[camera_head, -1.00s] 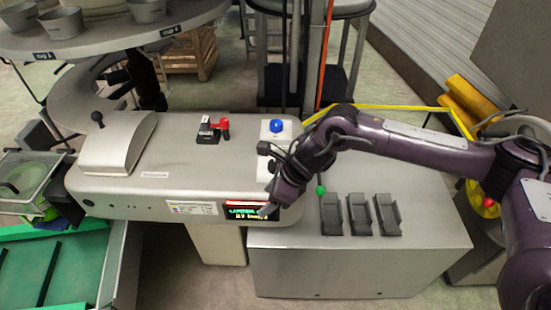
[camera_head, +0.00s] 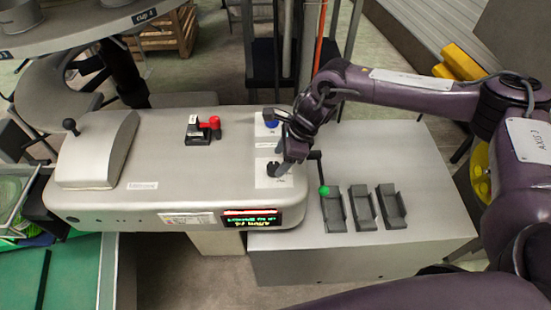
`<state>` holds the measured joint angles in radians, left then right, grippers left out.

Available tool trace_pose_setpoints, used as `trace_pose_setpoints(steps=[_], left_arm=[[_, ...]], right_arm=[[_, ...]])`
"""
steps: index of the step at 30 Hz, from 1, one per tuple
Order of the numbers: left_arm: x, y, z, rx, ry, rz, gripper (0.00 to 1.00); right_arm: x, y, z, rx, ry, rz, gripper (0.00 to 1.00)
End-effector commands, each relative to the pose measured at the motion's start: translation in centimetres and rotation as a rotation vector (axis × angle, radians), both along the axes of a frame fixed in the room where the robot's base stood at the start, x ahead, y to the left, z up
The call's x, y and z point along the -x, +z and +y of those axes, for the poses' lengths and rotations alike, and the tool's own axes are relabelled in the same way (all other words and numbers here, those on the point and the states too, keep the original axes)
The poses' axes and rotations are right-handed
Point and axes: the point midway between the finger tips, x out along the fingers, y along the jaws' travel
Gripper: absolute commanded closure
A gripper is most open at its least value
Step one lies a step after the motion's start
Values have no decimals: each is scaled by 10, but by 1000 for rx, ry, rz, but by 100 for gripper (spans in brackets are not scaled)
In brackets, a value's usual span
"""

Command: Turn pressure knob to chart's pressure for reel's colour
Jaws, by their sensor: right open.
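The dark pressure knob (camera_head: 272,168) appears on a pale plate (camera_head: 265,183) near the right end of the grey machine top. My right gripper (camera_head: 283,165) is open, with its fingers pointing down at the knob and partly covering it. I cannot tell whether they touch it. The display (camera_head: 252,219) on the machine's front edge shows red and green text, too small to read surely. A white label (camera_head: 187,219), possibly the chart, is beside it and unreadable. I cannot identify the reel surely. My left gripper is not in view.
A blue button (camera_head: 270,123) lies behind the knob. A green-tipped lever (camera_head: 323,189) and several grey holders (camera_head: 362,207) stand right of the gripper. A red-handled part (camera_head: 208,124) sits on the machine top. The surface between it and the knob is clear.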

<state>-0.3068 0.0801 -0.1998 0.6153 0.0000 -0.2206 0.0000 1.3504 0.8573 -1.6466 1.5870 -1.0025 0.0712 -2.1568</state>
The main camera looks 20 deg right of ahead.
Motion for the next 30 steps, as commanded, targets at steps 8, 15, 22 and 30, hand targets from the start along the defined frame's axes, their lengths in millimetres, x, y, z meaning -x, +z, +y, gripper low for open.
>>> trace_pose_setpoints(steps=[8, 15, 22, 30], left_arm=[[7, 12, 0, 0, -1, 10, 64], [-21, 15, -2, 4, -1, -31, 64], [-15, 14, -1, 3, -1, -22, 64], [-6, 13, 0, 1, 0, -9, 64]], right_arm=[[-3, -29, 12, 1, 0, 0, 42], [-4, -33, 13, 0, 0, -1, 42], [-4, -32, 13, 0, 0, -1, 62], [-4, -32, 13, -1, -2, -2, 86]])
